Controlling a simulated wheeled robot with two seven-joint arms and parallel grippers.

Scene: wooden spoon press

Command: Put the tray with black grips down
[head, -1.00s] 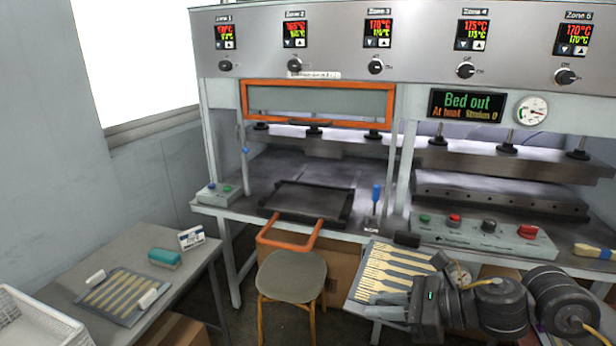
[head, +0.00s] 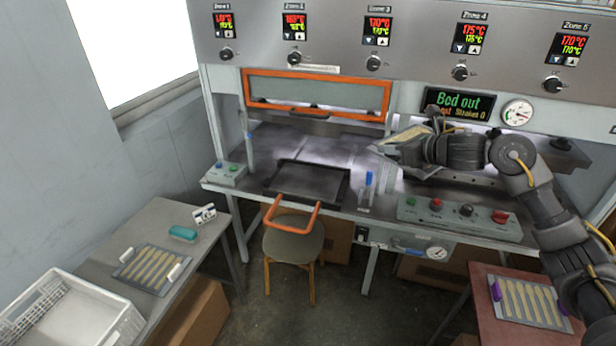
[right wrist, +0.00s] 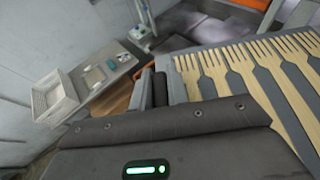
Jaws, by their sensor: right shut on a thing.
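My right gripper (head: 428,148) is shut on a grip of the tray (right wrist: 275,97), holding it up in front of the press at the right of centre. In the right wrist view the tray is grey with several wooden forks in a row, and the dark grip (right wrist: 160,88) sits between the fingers. In the head view the tray (head: 405,143) is tilted and seen nearly edge-on, mostly hidden by the gripper. The press bed (head: 310,180), a dark framed plate, is out at the left half of the press and empty. My left gripper is out of view.
A tray with white grips (head: 150,268) lies on the left table beside a teal block (head: 182,234) and a white crate (head: 70,312). A tray with purple grips (head: 530,303) lies on the red table. A stool (head: 293,243) stands below the orange handle (head: 292,220).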

